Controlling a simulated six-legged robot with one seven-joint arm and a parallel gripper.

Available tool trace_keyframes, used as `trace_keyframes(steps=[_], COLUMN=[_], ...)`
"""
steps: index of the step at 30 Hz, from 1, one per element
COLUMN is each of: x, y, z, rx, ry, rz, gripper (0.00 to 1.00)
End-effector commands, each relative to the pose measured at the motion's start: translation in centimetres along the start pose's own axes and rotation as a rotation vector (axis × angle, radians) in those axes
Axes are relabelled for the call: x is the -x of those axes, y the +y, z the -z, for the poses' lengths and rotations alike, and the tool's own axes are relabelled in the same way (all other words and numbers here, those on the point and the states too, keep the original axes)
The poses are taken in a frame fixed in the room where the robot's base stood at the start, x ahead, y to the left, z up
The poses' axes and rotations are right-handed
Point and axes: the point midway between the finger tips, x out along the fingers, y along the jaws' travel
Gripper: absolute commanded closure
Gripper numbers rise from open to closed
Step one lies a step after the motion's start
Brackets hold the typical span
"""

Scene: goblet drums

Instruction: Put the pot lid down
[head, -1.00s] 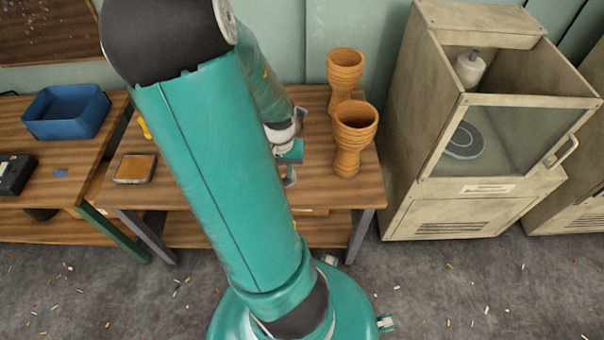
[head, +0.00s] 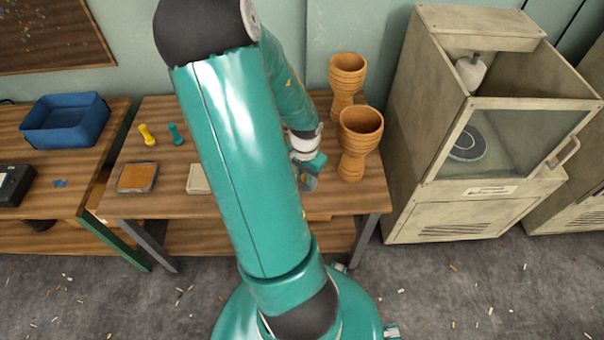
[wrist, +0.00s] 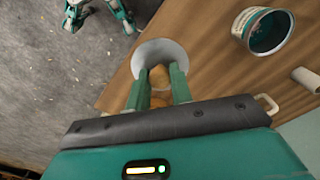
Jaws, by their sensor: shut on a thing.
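The pot lid is a grey disc (wrist: 178,50) with a tan, rounded knob in the wrist view. My gripper (wrist: 160,78) is shut on the knob between its two green fingers, and the disc lies beyond the fingertips. In the head view, my gripper (head: 303,163) is over the right part of the wooden table, just left of the nearer goblet drum. The lid (head: 309,183) shows there as a small grey shape below it, partly hidden. I cannot tell whether the lid touches the table.
Two orange goblet drums (head: 360,130) (head: 347,72) stand at the table's right end. A brown pad (head: 137,177), a pale block (head: 198,180) and yellow and teal pieces (head: 148,135) lie left. A labelled open can (wrist: 265,30) shows in the wrist view. A cabinet (head: 480,130) stands right.

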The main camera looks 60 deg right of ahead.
Motion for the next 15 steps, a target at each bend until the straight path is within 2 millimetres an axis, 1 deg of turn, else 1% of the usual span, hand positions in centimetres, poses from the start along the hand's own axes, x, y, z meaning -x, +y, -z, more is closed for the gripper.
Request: trace_keyframes(steps=[1, 4, 12, 15], x=[-0.6, -1.5, -5.7, -6.5], y=[-0.7, -2.1, -4.4, -5.0], z=[0.8, 2.4, 5.0, 5.6], rx=[0.0, 0.0, -0.003, -0.002], ry=[0.0, -0.001, -0.002, 0.0], rz=[-0.003, -0.002, -0.001, -0.001], gripper=[1.0, 1.0, 1.0, 1.0])
